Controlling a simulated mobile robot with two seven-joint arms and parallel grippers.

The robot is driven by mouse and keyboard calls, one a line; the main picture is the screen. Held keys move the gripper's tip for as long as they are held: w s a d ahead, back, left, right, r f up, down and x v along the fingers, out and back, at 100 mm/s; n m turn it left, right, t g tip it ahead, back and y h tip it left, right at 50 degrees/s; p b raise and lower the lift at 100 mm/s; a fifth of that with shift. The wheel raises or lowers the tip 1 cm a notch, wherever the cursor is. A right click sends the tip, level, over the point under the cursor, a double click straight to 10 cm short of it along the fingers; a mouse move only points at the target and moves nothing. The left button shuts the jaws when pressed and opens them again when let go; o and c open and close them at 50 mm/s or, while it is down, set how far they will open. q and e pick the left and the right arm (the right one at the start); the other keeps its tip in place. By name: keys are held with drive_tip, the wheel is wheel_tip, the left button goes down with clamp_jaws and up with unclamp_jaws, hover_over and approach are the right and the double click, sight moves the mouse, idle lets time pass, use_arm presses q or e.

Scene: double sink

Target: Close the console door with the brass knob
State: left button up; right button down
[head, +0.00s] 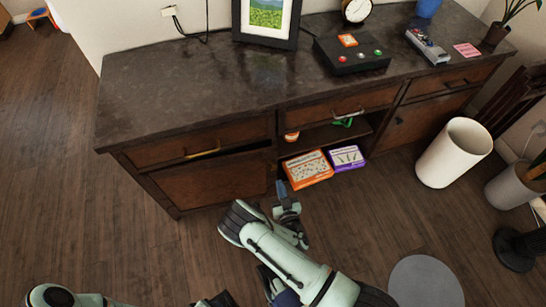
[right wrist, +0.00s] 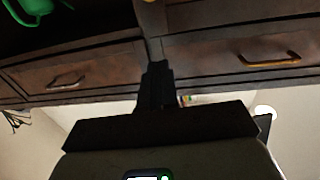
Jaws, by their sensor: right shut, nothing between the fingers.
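The wooden console (head: 180,95) has a dark stone top. Its left door (head: 205,185) sits below a drawer with a brass bar handle (head: 203,152). A dark gap shows along the door's top edge, and it looks slightly ajar. I cannot make out a knob on this door. My right gripper (head: 281,188) is shut and empty, close to the door's right edge; touching or apart is unclear. In the right wrist view the shut fingers (right wrist: 157,85) point at the console front, between two drawers. My left gripper is not in view.
The open middle bay holds an orange box (head: 308,169) and a purple box (head: 346,158), with a green object (head: 343,122) on its shelf. A right-hand door (head: 398,125) looks shut. A white bin (head: 455,152) stands at right.

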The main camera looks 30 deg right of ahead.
sight(270, 151)
use_arm(q)
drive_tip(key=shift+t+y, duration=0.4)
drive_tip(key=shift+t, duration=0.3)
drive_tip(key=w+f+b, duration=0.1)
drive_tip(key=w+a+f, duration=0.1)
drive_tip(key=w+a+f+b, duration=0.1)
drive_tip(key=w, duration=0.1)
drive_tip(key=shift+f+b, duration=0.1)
drive_tip(key=shift+b, duration=0.2)
use_arm(e)
drive_tip(key=x, duration=1.3)
drive_tip(key=shift+d+f, duration=0.1)
